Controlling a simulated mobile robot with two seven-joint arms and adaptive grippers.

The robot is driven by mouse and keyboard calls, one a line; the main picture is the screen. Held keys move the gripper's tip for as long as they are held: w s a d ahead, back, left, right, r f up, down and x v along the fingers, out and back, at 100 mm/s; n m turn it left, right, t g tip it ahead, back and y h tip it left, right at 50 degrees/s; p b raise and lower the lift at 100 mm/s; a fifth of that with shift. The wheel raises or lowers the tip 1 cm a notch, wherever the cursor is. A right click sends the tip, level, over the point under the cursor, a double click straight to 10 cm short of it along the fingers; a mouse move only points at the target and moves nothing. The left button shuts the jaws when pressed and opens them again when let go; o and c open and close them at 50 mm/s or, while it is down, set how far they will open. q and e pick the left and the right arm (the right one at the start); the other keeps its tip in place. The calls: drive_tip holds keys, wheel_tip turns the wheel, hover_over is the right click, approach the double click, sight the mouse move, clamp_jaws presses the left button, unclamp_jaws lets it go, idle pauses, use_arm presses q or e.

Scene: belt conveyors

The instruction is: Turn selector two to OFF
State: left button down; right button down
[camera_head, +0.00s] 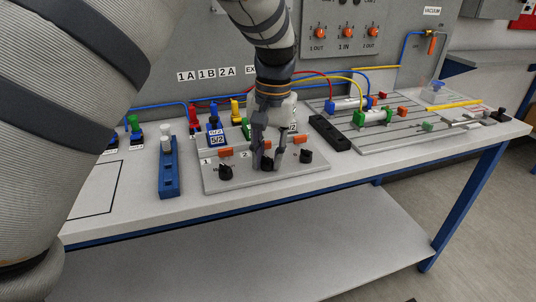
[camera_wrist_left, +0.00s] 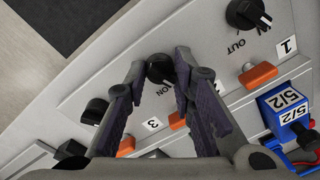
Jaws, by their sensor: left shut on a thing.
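Selector two (camera_head: 267,163) is the middle black knob of a row on a light grey panel (camera_head: 210,186). It also shows in the left wrist view (camera_wrist_left: 160,68), between the fingertips, with the word ON printed beside it. My left gripper (camera_head: 269,163) comes down from above and is shut on this knob, one finger on each side. Selector one (camera_head: 225,172) stands to the left and selector three (camera_head: 305,156) to the right. My right gripper is not in view.
Orange blocks (camera_head: 226,152) sit behind the knobs. Blue 5/2 valves (camera_wrist_left: 290,105) with hoses stand behind selector one. A blue stand (camera_head: 169,180) is to the left and a black bar (camera_head: 329,133) to the right. The table's front strip is clear.

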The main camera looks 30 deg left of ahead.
sight(272, 162)
use_arm(q)
drive_tip(key=shift+n, duration=0.8)
drive_tip(key=c, duration=1.4)
unclamp_jaws()
drive_tip(key=shift+o, duration=0.2)
wheel_tip(272, 162, up, 12)
drive_tip(key=shift+w+d, duration=0.15)
drive_tip(key=shift+d, duration=0.2)
